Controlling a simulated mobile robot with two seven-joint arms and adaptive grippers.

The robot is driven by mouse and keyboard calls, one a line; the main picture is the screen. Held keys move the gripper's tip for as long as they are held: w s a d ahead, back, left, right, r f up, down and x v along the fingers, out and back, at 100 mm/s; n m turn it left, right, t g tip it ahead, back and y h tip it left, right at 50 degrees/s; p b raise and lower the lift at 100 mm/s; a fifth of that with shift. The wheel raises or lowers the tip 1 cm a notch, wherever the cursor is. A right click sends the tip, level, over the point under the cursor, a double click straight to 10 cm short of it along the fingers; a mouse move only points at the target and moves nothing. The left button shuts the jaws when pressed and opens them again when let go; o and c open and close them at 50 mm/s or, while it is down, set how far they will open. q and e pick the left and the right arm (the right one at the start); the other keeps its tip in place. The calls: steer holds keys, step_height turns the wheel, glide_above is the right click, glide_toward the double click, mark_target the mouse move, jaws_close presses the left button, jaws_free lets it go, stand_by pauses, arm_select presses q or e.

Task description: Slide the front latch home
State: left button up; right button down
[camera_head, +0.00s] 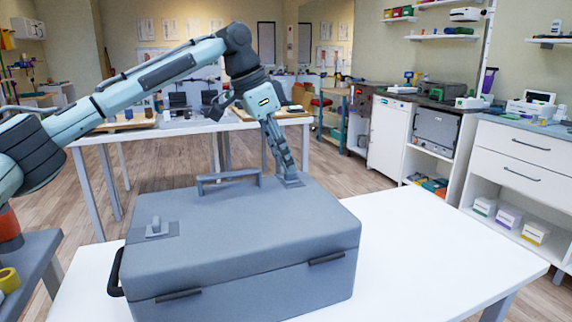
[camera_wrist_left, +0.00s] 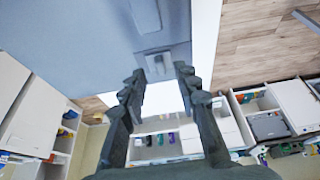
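A closed grey-blue case (camera_head: 245,232) lies on a white table. One latch with an upright knob on a flat plate (camera_head: 160,229) sits on the lid's near left part. My right gripper is not in view.
The white table (camera_head: 425,255) has free room right of the case. Another table (camera_head: 190,125) with items stands behind. A side handle (camera_head: 115,272) sticks out at the case's left end. White cabinets (camera_head: 520,160) stand at the right.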

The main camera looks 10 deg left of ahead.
mark_target(291, 176)
arm_select(q)
steer(key=shift+x, duration=1.1)
steer(key=shift+c, duration=0.2)
jaws_close()
